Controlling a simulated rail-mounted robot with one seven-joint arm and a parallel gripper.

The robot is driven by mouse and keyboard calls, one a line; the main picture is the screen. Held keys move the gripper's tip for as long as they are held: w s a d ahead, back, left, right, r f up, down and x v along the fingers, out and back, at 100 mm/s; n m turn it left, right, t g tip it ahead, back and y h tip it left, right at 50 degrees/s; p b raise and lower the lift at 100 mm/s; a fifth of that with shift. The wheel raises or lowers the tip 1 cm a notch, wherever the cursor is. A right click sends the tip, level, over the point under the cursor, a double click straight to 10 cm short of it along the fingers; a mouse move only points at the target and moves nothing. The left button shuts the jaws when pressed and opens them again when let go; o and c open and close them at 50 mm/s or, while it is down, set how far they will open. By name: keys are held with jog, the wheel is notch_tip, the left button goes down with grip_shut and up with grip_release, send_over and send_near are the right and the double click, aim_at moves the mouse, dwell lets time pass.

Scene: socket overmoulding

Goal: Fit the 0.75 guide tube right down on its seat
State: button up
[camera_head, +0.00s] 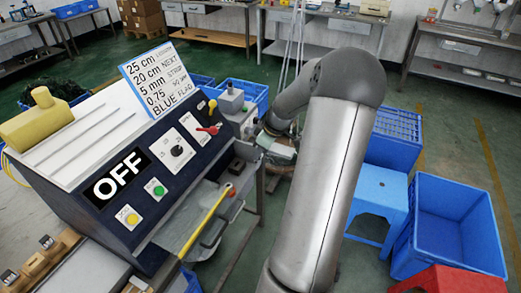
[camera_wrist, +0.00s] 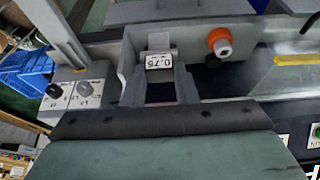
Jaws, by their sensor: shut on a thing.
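The guide tube (camera_wrist: 158,61) appears in the wrist view as a small grey part with a white label reading 0.75. My gripper (camera_wrist: 159,88) is shut on it, with a grey finger on each side. The tube lies against the front of the grey machine head. Its lower end and the seat are hidden, so I cannot tell whether it touches the seat or how deep it sits. In the head view my gripper (camera_head: 277,148) is at the machine's right end, partly behind my arm, and the tube cannot be made out there.
The machine (camera_head: 120,190) shows OFF on its panel, with buttons and a red-handled lever. A yellow bar (camera_head: 205,222) runs along its front. In the wrist view an orange-ringed knob (camera_wrist: 220,42) is close right of the tube, and a two-knob box (camera_wrist: 75,95) stands left. Blue crates (camera_head: 455,225) stand right.

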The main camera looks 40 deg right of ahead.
jog(key=shift+f, duration=0.1)
jog(key=shift+w+a+f+b, duration=0.3)
jog(key=shift+w+a+b, duration=0.2)
jog(key=shift+w, duration=0.9)
jog(key=shift+w+a+f+b, duration=0.3)
jog(key=shift+w+a+b, duration=0.15)
jog(key=shift+w, duration=1)
jog(key=shift+w+a+f+b, duration=0.3)
jog(key=shift+w+a+b, duration=0.2)
jog(key=shift+w, duration=0.9)
jog(key=shift+b, duration=0.5)
jog(key=shift+f+b, duration=1.5)
jog(key=shift+f, duration=0.35)
jog(key=o, duration=1.1)
jog(key=shift+c, duration=0.2)
jog(key=v, duration=1.7)
jog(key=shift+r+b, duration=0.25)
jog(key=shift+b, duration=0.2)
